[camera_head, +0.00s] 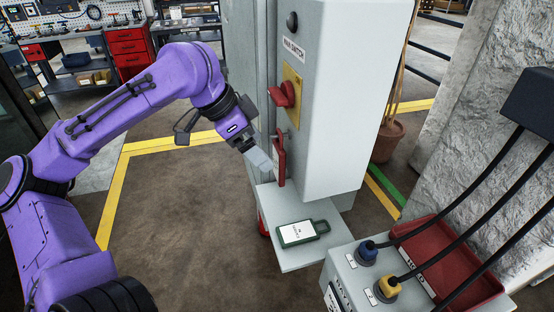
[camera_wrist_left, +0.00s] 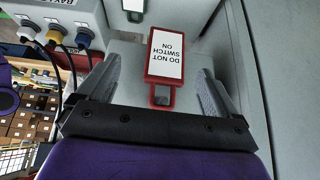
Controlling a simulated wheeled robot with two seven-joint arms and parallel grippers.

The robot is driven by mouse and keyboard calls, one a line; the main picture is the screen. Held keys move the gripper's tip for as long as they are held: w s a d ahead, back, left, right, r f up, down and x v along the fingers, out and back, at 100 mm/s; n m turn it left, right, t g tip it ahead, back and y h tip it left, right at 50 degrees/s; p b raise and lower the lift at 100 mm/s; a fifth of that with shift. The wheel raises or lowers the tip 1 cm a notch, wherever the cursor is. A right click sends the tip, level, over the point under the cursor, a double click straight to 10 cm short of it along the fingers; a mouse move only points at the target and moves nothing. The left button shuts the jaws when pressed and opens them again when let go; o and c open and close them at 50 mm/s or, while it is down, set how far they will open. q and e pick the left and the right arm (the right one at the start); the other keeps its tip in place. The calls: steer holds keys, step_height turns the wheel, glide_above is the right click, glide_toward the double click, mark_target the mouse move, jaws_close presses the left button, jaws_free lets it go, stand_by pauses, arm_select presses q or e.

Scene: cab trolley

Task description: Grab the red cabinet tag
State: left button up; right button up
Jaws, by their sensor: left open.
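The red cabinet tag (camera_head: 280,160) hangs on the front of the grey cabinet, below the red switch, seen nearly edge-on in the head view. In the left wrist view the red tag (camera_wrist_left: 151,77) shows its white label reading "DO NOT SWITCH ON" and its red loop end pointing toward my gripper. My left gripper (camera_head: 262,160) is just left of the tag in the head view. In the wrist view my left gripper (camera_wrist_left: 160,68) is open, with one finger on each side of the tag and gaps between. My right gripper is in neither view.
A green tag (camera_head: 291,237) lies on a grey shelf (camera_head: 295,260) below the cabinet (camera_head: 345,110). The red rotary switch (camera_head: 284,94) juts out above the red tag. A grey box (camera_head: 345,272) with blue and yellow plugs and black cables stands at lower right.

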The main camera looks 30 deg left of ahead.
mark_target(276, 157)
arm_select(q)
steer(key=w+f, duration=0.1)
steer(key=w+d+f, duration=0.1)
steer(key=w+f, duration=0.2)
steer(key=f, duration=0.1)
steer(key=shift+w+d+p, duration=0.35)
steer(key=shift+d+p, duration=0.05)
steer(key=shift+s+r, duration=0.25)
steer(key=shift+s, duration=0.3)
steer(key=c, duration=0.4)
steer(key=shift+w, duration=0.2)
steer(key=c, duration=0.6)
steer(key=shift+c, duration=0.2)
